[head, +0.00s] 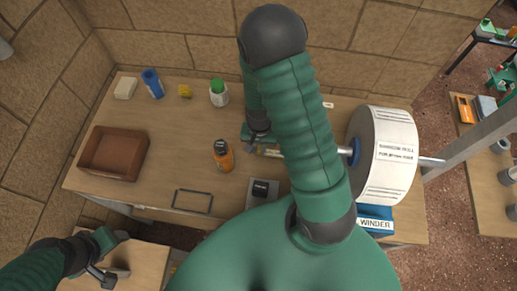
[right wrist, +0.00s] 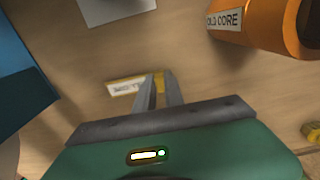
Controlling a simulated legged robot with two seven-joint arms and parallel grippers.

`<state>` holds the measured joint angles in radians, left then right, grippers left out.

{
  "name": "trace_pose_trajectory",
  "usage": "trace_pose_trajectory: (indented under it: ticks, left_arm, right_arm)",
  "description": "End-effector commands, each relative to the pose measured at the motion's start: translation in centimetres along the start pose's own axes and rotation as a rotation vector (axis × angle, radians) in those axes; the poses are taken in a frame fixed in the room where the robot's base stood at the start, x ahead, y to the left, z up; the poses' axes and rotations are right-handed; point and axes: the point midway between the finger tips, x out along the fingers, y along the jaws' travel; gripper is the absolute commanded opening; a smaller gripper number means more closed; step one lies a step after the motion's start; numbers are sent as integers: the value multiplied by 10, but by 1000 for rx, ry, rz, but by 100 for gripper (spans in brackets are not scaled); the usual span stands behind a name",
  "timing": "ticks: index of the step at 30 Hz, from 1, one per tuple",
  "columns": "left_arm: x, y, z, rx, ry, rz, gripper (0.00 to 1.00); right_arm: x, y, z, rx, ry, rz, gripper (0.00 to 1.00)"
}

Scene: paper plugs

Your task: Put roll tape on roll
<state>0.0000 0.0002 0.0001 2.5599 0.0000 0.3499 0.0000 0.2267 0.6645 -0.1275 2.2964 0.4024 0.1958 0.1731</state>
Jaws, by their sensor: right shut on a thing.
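The large white roll (head: 393,150) with printed labels sits on a metal shaft with a blue hub, at the right end of the bench. My right gripper (head: 257,148) is over the middle of the bench, left of the roll and apart from it. In the right wrist view its fingers (right wrist: 158,92) are shut on a small yellow piece with a white printed label (right wrist: 125,86), likely the roll tape. Its label text is not readable. My right arm hides part of the bench. My left gripper (head: 108,262) is at the lower left, low over a smaller table; its jaw opening is unclear.
A brown tray (head: 114,153), blue can (head: 152,83) and green-capped bottle (head: 219,93) are farther left. A blue WINDER block (head: 375,218) sits below the roll.

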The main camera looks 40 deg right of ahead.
Motion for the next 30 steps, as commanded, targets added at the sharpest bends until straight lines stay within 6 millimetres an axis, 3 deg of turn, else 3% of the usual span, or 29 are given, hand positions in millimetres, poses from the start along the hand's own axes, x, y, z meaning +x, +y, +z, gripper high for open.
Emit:
trace_pose_trajectory:
  ticks: [2,11,12,16,25,30]
  left_arm:
    - [2,0,0,0,0,0,62]
    - [4,0,1,0,0,0,62]
    - [3,0,1,0,0,0,62]
    - [2,0,1,0,0,0,62]
    - [1,0,0,0,0,0,62]
    - [-3,0,-1,0,0,0,62]
  right_arm:
    - [8,0,0,1,0,0,0]
    - [12,0,0,0,0,0,0]
    - [10,0,0,0,1,0,17]
    - [10,0,0,0,1,0,34]
    - [8,0,0,0,1,-1,35]
    - [-14,-1,-1,-2,6,-3,35]
